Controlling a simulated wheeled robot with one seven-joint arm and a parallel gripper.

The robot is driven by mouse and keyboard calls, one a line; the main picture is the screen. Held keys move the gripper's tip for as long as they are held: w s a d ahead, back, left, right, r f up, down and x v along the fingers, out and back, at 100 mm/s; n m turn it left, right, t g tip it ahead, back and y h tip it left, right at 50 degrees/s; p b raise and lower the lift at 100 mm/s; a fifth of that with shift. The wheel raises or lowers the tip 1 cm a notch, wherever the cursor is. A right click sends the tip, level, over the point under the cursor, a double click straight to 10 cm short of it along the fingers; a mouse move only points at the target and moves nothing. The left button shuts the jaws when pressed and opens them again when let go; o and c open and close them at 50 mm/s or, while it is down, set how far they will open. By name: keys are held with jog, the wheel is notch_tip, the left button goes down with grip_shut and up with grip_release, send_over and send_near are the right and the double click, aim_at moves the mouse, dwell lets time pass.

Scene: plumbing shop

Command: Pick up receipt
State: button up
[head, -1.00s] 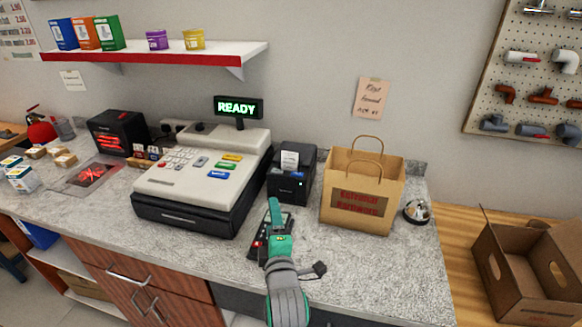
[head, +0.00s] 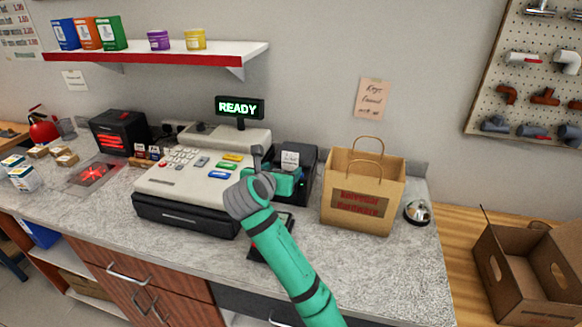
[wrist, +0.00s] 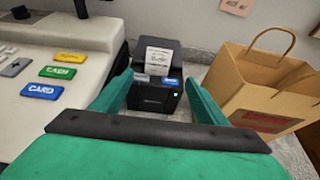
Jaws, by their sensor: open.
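The receipt (head: 290,159) is a small white printed slip standing out of the top of the black receipt printer (head: 310,180). In the wrist view the receipt (wrist: 158,60) is upright, with the printer (wrist: 154,97) below it. My gripper (head: 291,183) is in front of the printer in the head view and hides part of it. In the wrist view my gripper's two green fingers (wrist: 160,88) are spread apart, with the printer and receipt seen between and beyond them. Nothing is between the fingertips that I can see touching them.
The cash register (head: 190,190) stands close on the left. A brown paper bag (head: 361,205) stands close on the right, with a service bell (head: 417,211) beside it. A card terminal (head: 262,245) lies partly under my arm. The counter's front right is clear.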

aim_at(290, 162)
jog(key=x, duration=1)
jog(key=shift+w+a+f, duration=0.1)
jog(key=shift+a+f, duration=0.1)
jog(key=shift+c, duration=0.3)
jog(key=c, duration=1.1)
